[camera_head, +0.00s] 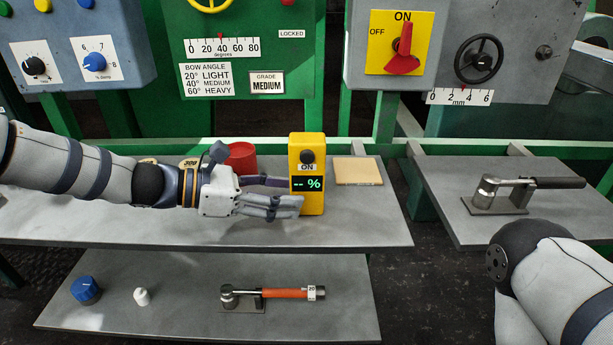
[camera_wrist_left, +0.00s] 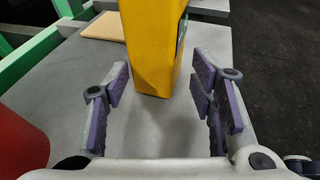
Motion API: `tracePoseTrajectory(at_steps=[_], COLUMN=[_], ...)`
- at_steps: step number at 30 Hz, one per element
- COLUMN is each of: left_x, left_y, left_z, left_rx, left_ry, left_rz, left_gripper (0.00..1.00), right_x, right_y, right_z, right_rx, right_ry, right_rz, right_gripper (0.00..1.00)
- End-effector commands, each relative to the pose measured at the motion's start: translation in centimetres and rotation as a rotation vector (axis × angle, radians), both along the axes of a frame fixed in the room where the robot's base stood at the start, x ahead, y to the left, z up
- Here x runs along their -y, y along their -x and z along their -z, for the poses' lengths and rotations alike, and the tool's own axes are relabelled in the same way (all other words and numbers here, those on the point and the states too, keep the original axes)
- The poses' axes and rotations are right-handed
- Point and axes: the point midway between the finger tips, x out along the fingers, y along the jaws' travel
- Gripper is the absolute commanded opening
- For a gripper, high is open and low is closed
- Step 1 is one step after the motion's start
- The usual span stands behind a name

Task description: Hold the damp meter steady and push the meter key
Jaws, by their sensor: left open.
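The damp meter (camera_head: 307,205) is a yellow upright box on the grey shelf. Its dark round key (camera_head: 307,157) sits above an "ON" label, and its display reads "-- %" in green. My left gripper (camera_head: 284,193) is open beside the meter, coming from the left, with its fingers at the meter's lower half. In the left wrist view the meter (camera_wrist_left: 153,50) stands ahead, between and beyond the spread fingertips (camera_wrist_left: 165,85); I see a gap on each side. The meter's display face is mostly turned away there. My right arm shows at the lower right, but its gripper is out of view.
A red cylinder (camera_head: 241,158) stands behind my left gripper. A tan square pad (camera_head: 358,171) lies right of the meter. A black-handled wrench (camera_head: 535,183) lies on the right shelf. The lower shelf holds a blue knob (camera_head: 86,290), a white piece (camera_head: 142,296) and an orange-handled tool (camera_head: 285,293).

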Motion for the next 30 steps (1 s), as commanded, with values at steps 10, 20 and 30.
tracePoseTrajectory(at_steps=[10,20,30], left_x=[3.5,3.5,3.5], left_y=[-1.1,-1.1,-1.1], left_z=[1.2,1.1,1.1], left_rx=[-0.002,0.001,0.0], left_ry=[0.001,0.001,0.0], left_rz=[0.0,0.0,0.0], left_gripper=[0.51,0.35,0.22], right_x=[0.0,0.0,0.0], right_y=[1.1,1.0,1.0], right_z=[1.3,1.3,1.3], right_rx=[-0.035,-0.034,-0.034], right_ry=[0.0,0.0,0.0], right_rz=[-0.001,-0.002,-0.002], right_gripper=[0.4,0.4,0.15])
